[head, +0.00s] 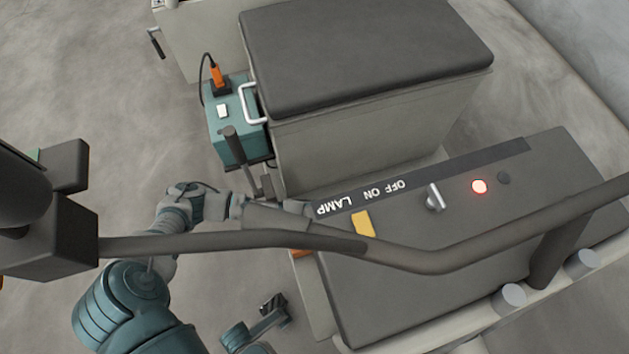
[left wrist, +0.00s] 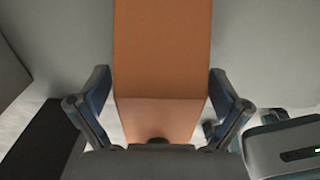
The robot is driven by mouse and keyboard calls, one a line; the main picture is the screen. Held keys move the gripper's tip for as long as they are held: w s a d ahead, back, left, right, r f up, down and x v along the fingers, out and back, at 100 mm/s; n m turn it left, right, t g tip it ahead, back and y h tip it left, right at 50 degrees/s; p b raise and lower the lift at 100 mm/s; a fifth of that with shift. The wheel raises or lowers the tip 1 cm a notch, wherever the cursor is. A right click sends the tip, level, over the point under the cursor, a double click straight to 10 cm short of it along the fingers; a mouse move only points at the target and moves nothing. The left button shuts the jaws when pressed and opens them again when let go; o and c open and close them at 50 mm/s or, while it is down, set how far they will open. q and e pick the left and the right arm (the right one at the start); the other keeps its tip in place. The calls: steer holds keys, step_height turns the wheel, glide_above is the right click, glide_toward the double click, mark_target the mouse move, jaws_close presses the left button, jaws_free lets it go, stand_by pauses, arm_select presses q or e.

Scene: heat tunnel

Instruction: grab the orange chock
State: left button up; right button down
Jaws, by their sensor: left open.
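The orange chock (left wrist: 162,45) fills the middle of the left wrist view as a long orange block, with its lower end face near the gripper's palm. My left gripper (left wrist: 160,78) is open, one finger on each side of the chock, with gaps showing between fingers and block. In the head view the left arm reaches in from the lower left, and the gripper (head: 285,211) is partly hidden by the bent rail and panel edge. A small orange patch (head: 300,253) shows below the rail there; I cannot tell whether it is the chock. My right gripper is not in view.
A dark-lidded box (head: 365,50) stands behind, beside a teal unit (head: 232,130). Bare floor lies to the left.

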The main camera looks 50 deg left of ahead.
arm_select(q)
steer(key=shift+a+f, duration=0.2)
steer(key=shift+f, duration=0.2)
steer(key=shift+d+r, duration=0.15)
steer(key=shift+c, duration=0.8)
steer(key=shift+d, duration=0.1)
steer(key=c, duration=1.5)
steer(key=shift+o, duration=0.2)
